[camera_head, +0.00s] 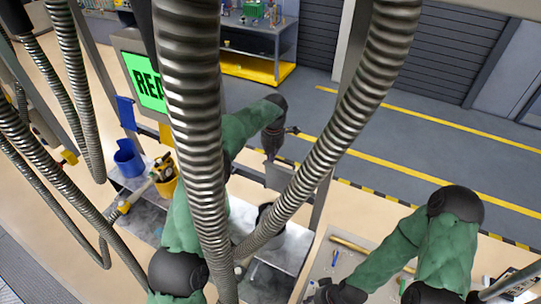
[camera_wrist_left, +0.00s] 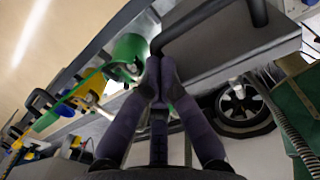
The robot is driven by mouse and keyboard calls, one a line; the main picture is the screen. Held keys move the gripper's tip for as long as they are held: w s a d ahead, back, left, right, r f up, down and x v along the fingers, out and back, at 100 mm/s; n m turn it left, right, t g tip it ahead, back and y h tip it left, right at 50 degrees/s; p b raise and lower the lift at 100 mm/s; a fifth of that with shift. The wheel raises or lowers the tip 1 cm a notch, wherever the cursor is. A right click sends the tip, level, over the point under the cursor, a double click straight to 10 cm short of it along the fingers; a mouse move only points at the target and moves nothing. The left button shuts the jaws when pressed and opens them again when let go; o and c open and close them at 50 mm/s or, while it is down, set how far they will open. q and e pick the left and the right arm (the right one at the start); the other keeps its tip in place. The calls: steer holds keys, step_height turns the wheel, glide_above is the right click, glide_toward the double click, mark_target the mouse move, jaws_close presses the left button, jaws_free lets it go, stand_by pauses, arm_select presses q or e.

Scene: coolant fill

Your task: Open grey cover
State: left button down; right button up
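The grey cover (camera_wrist_left: 235,48) is a flat grey panel with a black bar handle (camera_wrist_left: 205,22) in the left wrist view. A grey panel, probably this cover, also shows in the head view (camera_head: 279,177). My left gripper (camera_wrist_left: 160,64) has its dark fingers brought together at the near bend of the handle and appears shut on it. In the head view, the left gripper (camera_head: 282,141) is just above the grey panel, small and partly hidden by its own wrist. My right gripper (camera_head: 322,291) is low in the head view, cut by the bottom edge; its fingers are unclear.
Ribbed metal hoses (camera_head: 195,120) hang across the head view and hide much of the bench. A screen (camera_head: 150,82) shows green. A blue container (camera_head: 128,160) and a yellow one (camera_head: 166,180) stand left. A round black-rimmed part (camera_wrist_left: 243,105) lies below the cover.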

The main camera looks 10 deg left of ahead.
arm_select(q)
steer(key=shift+w+d+f, duration=0.15)
steer(key=shift+w+d, duration=0.2)
steer(key=shift+w, duration=0.35)
